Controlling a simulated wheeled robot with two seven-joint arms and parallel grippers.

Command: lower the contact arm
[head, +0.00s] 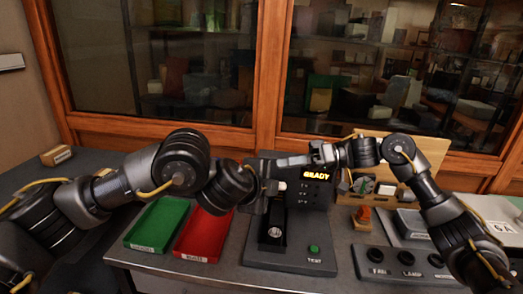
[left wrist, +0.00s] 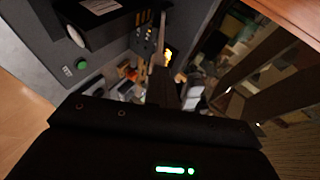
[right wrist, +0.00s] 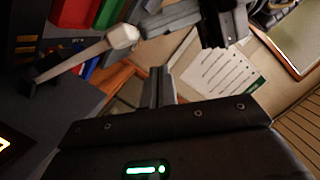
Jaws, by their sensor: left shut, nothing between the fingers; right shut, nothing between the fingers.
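The test stand (head: 290,258) is a dark unit with a lit amber display (head: 317,174) and a green TEST button (head: 314,249). Its contact arm (right wrist: 75,62) shows in the right wrist view as a pale bar with a white knob (right wrist: 124,37), raised from a dark pivot. In the head view my arms largely cover it. My left gripper (head: 268,190) is shut and empty in front of the stand's upright. My right gripper (head: 285,161) is shut and empty, higher, near the upright's top. Its fingers (right wrist: 158,85) appear apart from the knob.
A green tray (head: 157,223) and a red tray (head: 203,235) lie left of the stand. At the right are a row of black knobs (head: 407,260), a small orange-red part (head: 362,214) and a wooden board (head: 385,149). A glass cabinet (head: 265,80) stands behind.

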